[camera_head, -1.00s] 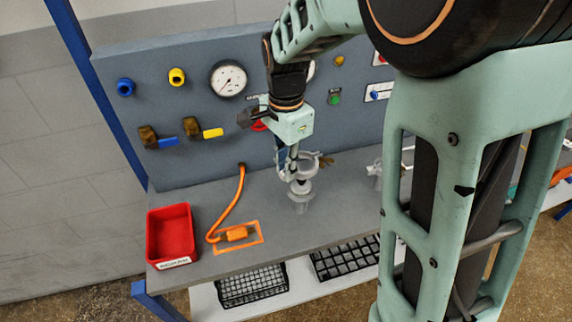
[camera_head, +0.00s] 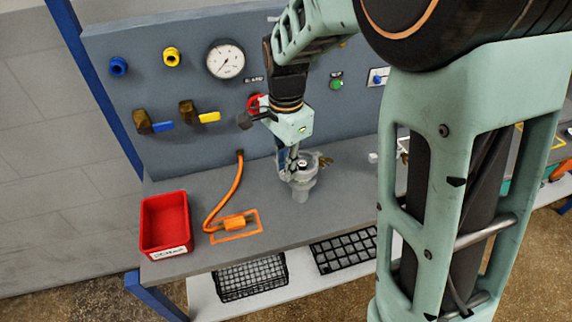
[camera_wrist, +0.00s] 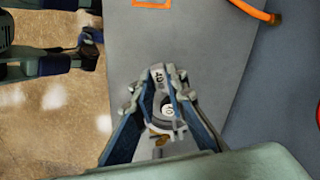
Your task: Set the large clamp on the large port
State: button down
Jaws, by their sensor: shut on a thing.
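The large clamp (camera_head: 316,159) is a grey metal ring with a brass wing nut, seen at the bench in the head view. My gripper (camera_head: 290,166) points down and is shut on it. The large port (camera_head: 300,190) is a grey upright fitting on the bench, directly below the clamp. The clamp appears level with the port's top, around it; whether it is fully seated I cannot tell. In the wrist view the clamp (camera_wrist: 158,74), marked 40, lies between my two fingers (camera_wrist: 165,100), around a pale numbered disc.
A red bin (camera_head: 166,225) stands at the bench's front left. An orange hose with a connector (camera_head: 234,223) lies in an orange outline. The back panel (camera_head: 220,110) carries a gauge and valves. Another fitting at right is partly hidden by my arm. Black baskets (camera_head: 250,278) sit below.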

jog(key=shift+f+b, duration=1.2)
jog(key=shift+f, duration=0.65)
jog(key=c, duration=1.8)
grip_release()
jog(key=shift+c, duration=0.2)
notch_tip(320, 180, up, 12)
